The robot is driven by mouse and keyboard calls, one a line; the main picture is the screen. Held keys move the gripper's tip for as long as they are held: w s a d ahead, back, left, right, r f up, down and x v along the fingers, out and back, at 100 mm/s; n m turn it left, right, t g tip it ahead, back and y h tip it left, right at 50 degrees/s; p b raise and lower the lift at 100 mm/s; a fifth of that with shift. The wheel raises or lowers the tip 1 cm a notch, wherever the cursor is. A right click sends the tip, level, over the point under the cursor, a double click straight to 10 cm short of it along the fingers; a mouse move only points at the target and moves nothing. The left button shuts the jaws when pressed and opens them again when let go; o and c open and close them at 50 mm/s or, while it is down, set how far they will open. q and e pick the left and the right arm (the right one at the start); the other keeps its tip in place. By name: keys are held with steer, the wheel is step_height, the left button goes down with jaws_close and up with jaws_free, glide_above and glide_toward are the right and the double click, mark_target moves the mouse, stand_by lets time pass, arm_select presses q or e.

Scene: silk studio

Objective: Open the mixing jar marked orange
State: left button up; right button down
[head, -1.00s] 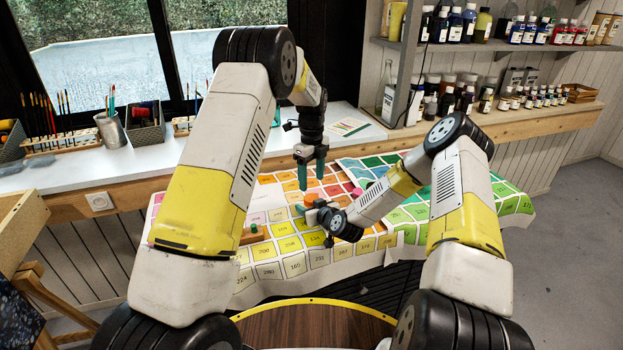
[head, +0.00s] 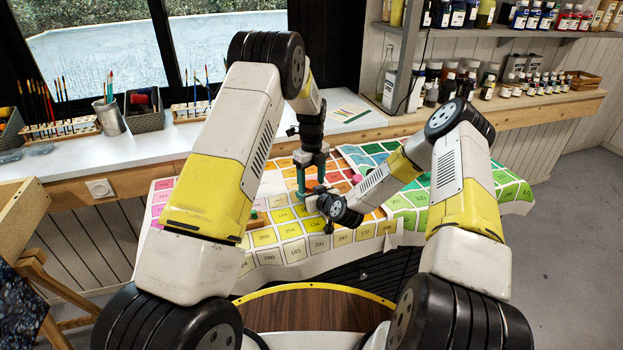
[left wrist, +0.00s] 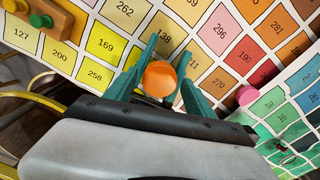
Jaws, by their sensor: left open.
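The jar with a round orange lid (left wrist: 158,78) stands on the colour chart, seen from above in the left wrist view. My left gripper (left wrist: 168,62) points down, its teal fingers open on either side of the lid. Whether they touch it I cannot tell. In the head view my left gripper (head: 312,182) is over the chart and the jar is mostly hidden by the grippers. My right gripper (head: 318,202) comes in low from the right, right beside the jar. Its fingers are too hidden to judge, and it does not show in the left wrist view.
A pink-lidded jar (left wrist: 246,95) stands close to the right, also in the head view (head: 357,178). A wooden holder (left wrist: 65,14) with a green knob lies to the left. The numbered chart (head: 270,253) drapes over the table edge. Brushes and cups (head: 110,117) line the windowsill.

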arm_select(q)
jaws_close()
steer(key=shift+n, duration=1.8)
steer(key=shift+o, duration=0.4)
jaws_free()
steer(key=shift+r, duration=2.4)
steer(key=shift+c, duration=0.4)
step_height(320, 180, up, 3)
steer(key=m, duration=0.3)
steer(key=shift+m, duration=0.3)
steer(key=shift+f, duration=3.85)
